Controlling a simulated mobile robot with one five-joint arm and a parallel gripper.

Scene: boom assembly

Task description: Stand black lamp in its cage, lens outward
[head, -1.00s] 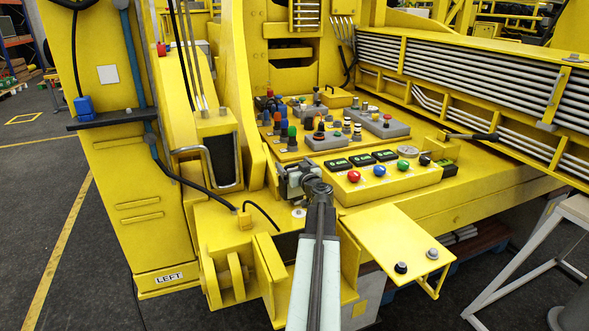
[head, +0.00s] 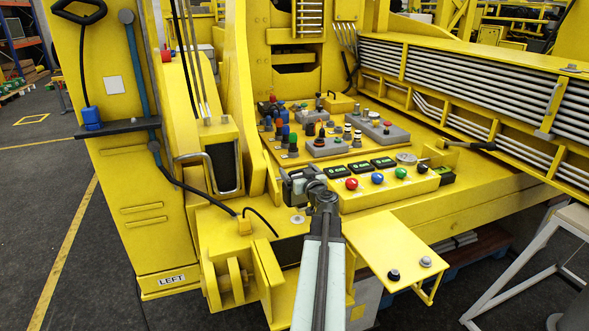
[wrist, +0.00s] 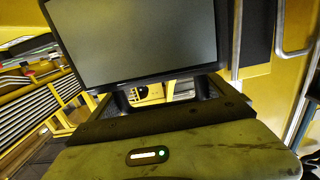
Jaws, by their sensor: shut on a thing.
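My gripper (head: 305,183) is in the middle of the head view, above the front yellow deck and at the left end of the button box. It is shut on a dark, boxy thing (head: 291,188), which I take for the black lamp. In the wrist view the lamp (wrist: 140,40) shows as a large, dark grey rectangular face with a black rim, tilted, beyond the dark fingers (wrist: 165,108). I cannot tell which side is the lens. The cage is not clearly made out; a bent grey tube guard (head: 211,171) stands on a yellow post to the left.
A yellow box with coloured buttons (head: 385,183) is close to the right of my gripper. Many knobs and grey boxes stand behind it. A yellow plate with two bolts (head: 385,235) juts out at front right. A white-framed stand (head: 520,265) is at far right.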

